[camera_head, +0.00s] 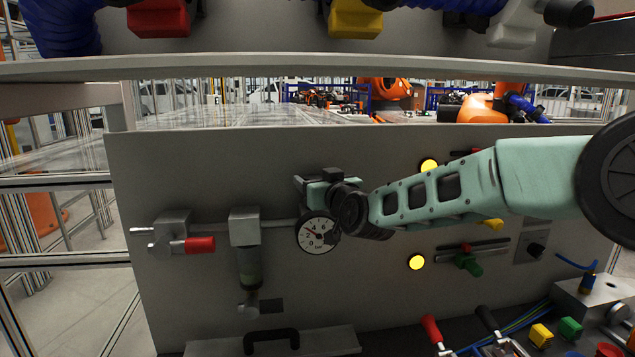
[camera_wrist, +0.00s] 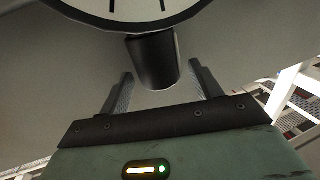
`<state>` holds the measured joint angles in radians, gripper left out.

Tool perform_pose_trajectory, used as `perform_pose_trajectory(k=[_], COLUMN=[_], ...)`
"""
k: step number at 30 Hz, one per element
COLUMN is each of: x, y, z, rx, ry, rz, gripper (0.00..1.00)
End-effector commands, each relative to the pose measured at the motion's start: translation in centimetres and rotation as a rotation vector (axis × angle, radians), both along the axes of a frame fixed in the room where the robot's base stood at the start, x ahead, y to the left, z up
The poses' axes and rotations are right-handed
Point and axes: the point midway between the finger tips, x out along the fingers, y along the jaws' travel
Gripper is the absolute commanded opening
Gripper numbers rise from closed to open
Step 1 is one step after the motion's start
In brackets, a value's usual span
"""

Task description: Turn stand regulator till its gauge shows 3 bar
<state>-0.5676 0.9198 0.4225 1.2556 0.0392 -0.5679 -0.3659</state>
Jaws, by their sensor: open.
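The regulator's round white gauge (camera_head: 317,236) sits on the grey panel, at the end of a horizontal pipe. Its small digits show, but I cannot read the needle exactly. In the wrist view the lower edge of the gauge (camera_wrist: 125,12) fills the top. A black cylindrical knob (camera_wrist: 152,62) hangs below it there. My gripper (camera_wrist: 161,72) is open, with one finger to each side of the knob and a visible gap on both sides. In the head view my gripper (camera_head: 318,184) is just above the gauge, and my wrist hides part of the regulator.
A filter unit (camera_head: 246,265) and a red-handled valve (camera_head: 198,245) sit left on the same pipe. A shelf edge (camera_head: 300,68) crosses above. A black handle (camera_head: 272,338) is below.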

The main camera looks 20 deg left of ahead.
Motion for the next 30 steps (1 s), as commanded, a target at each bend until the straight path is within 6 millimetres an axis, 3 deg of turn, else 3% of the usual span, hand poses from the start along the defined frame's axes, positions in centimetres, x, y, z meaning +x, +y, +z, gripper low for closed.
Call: perform_pose_trajectory(k=[8,30], x=[-1.1,-10.8], y=[-1.2,-11.5], z=[-0.2,-0.2], rx=[-0.001,-0.001], ry=[0.000,-0.002], rz=[0.001,-0.001], gripper=[0.64,0.64])
